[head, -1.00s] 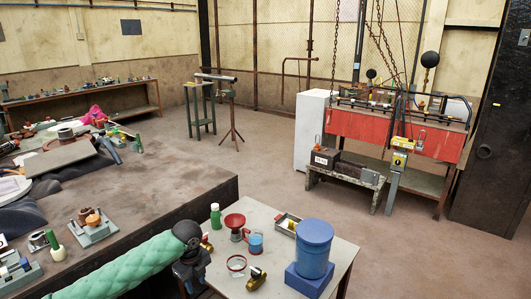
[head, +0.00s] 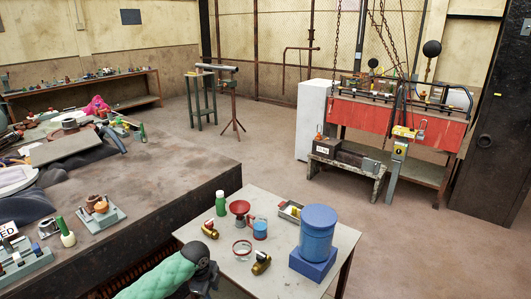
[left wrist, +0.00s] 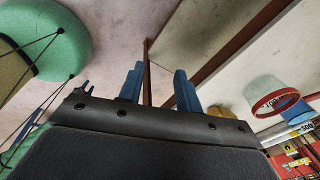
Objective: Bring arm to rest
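My left arm, in a green padded sleeve with a black joint, enters the head view at the bottom, at the near left corner of the small table (head: 205,262). Its fingers cannot be made out there. In the left wrist view, the two blue fingers of my left gripper (left wrist: 157,88) stand apart with nothing held between them. A brown leg-like bar shows in the background between them, and floor lies beyond. My right gripper is in neither view.
The small table holds a blue canister (head: 318,230), a red funnel (head: 238,207), a green bottle (head: 220,203), a blue cup (head: 260,229), a red-rimmed jar (head: 242,248) and brass fittings (head: 261,263). A large workbench (head: 165,185) stands left. Open floor (head: 270,150) lies behind.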

